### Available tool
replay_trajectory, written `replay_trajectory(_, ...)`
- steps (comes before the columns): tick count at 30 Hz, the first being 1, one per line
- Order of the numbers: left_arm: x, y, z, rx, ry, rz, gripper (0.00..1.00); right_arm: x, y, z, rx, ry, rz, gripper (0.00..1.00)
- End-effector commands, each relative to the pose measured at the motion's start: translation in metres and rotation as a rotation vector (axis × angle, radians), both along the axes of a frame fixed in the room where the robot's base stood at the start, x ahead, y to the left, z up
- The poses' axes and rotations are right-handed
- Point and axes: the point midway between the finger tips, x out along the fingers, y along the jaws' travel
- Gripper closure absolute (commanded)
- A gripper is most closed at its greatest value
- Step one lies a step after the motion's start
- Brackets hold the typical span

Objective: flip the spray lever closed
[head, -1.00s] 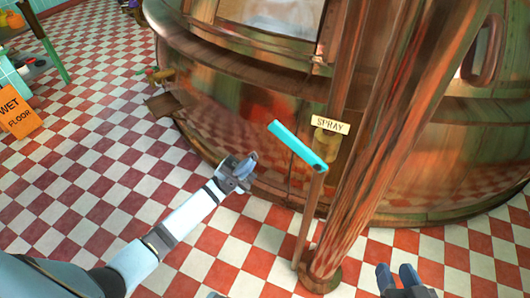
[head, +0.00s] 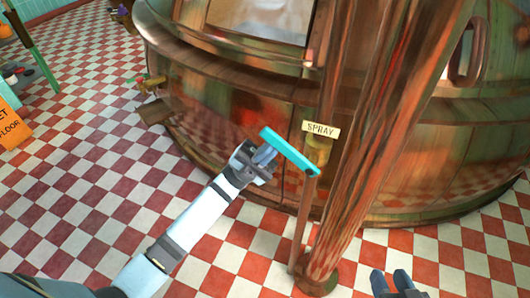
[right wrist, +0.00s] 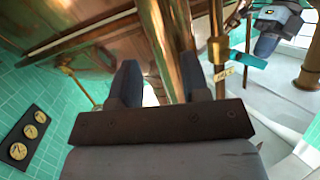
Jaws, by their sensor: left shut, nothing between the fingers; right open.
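The spray lever (head: 288,151) is a turquoise bar on top of a thin copper post, sticking out to the left and slightly away from me. A cream tag (head: 321,130) reading "SPRAY" is just behind it. My left gripper (head: 264,156) is shut with nothing in it, its fingertips right at the left part of the lever; I cannot tell if they touch. The lever also shows in the right wrist view (right wrist: 248,59), with my left gripper (right wrist: 268,43) beside it. My right gripper (head: 392,283) is open and empty at the bottom right, well below the lever.
A large copper kettle (head: 240,100) fills the back. A thick copper pipe (head: 370,150) rises just right of the lever. An orange wet-floor sign (head: 14,128) stands at the far left. The checkered floor on the left is clear.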

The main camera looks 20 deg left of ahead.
Motion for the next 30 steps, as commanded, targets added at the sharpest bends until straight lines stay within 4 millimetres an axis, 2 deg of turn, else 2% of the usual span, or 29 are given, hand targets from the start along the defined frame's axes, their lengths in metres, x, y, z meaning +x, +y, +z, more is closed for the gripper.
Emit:
replay_trajectory(14,0.000,0.000,0.007,0.048,-0.002,-0.001,1.00,0.001,-0.003,0.004,-0.019,0.018,-0.003,0.57)
replay_trajectory(19,0.000,-0.001,0.013,0.101,-0.006,0.000,1.00,-0.004,-0.012,-0.010,-0.055,0.084,-0.016,0.57)
replay_trajectory(22,0.000,-0.003,0.019,0.157,-0.008,0.000,1.00,-0.018,-0.019,-0.031,-0.086,0.172,-0.031,0.57)
replay_trajectory(30,0.000,-0.013,0.043,0.394,-0.017,0.000,1.00,-0.017,-0.023,-0.015,-0.124,0.192,-0.036,0.57)
